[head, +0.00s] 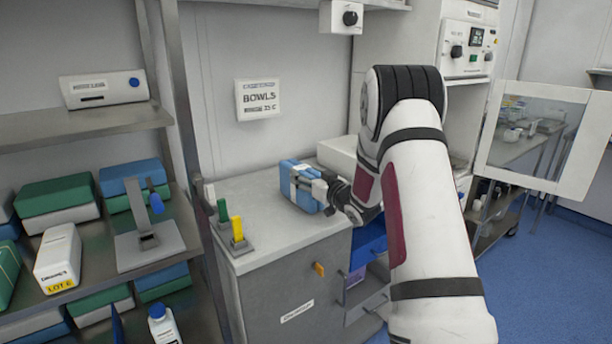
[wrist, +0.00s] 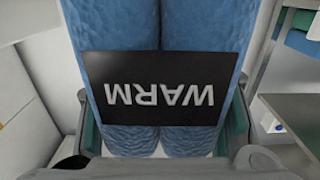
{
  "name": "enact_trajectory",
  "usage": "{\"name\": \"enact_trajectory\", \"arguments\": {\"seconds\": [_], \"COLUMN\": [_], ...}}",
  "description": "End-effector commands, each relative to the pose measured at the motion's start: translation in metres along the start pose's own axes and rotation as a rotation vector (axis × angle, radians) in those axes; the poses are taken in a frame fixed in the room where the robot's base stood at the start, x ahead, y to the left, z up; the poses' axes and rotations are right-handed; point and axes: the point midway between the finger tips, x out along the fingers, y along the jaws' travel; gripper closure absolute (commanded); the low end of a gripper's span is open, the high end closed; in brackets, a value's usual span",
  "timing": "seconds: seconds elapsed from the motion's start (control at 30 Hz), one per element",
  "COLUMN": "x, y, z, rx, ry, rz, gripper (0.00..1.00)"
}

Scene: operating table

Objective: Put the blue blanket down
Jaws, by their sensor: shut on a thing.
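The blue blanket (head: 298,186) is a folded bundle over the grey cabinet top (head: 262,243) in the head view. In the wrist view the blanket (wrist: 200,25) fills the middle, with a black band reading "WARM" upside down across it. My gripper (head: 328,188) is shut on the blanket, with a finger on each side of it in the wrist view. Part of the blanket is hidden behind my gripper in the head view. I cannot tell whether its underside touches the cabinet top.
A green lever (head: 222,212) and a yellow lever (head: 237,228) stand at the cabinet top's left edge. Drawers (head: 366,300) stand open below my arm. A shelf rack (head: 85,125) with folded packs is at left. A mirror-like panel (head: 528,135) is at right. The cabinet top's front is clear.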

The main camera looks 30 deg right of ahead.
Motion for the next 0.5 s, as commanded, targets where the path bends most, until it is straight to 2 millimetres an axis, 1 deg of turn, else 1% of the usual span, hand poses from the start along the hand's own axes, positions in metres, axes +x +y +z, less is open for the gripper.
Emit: {"name": "enact_trajectory", "arguments": {"seconds": [0.07, 0.1, 0.17, 0.2, 0.5], "x": [0.0004, 0.0, -0.0001, -0.0001, -0.0001], "y": [0.0001, -0.0001, -0.0001, -0.0001, -0.0001], "z": [0.0025, 0.0027, 0.0025, 0.0025, 0.002], "rx": [0.0, 0.001, 0.001, 0.001, 0.001], "ry": [0.001, -0.001, -0.001, -0.001, -0.001], "rz": [0.0, 0.0, 0.0, 0.0, 0.0], "gripper": [0.84, 0.36, 0.22, 0.18, 0.18]}}
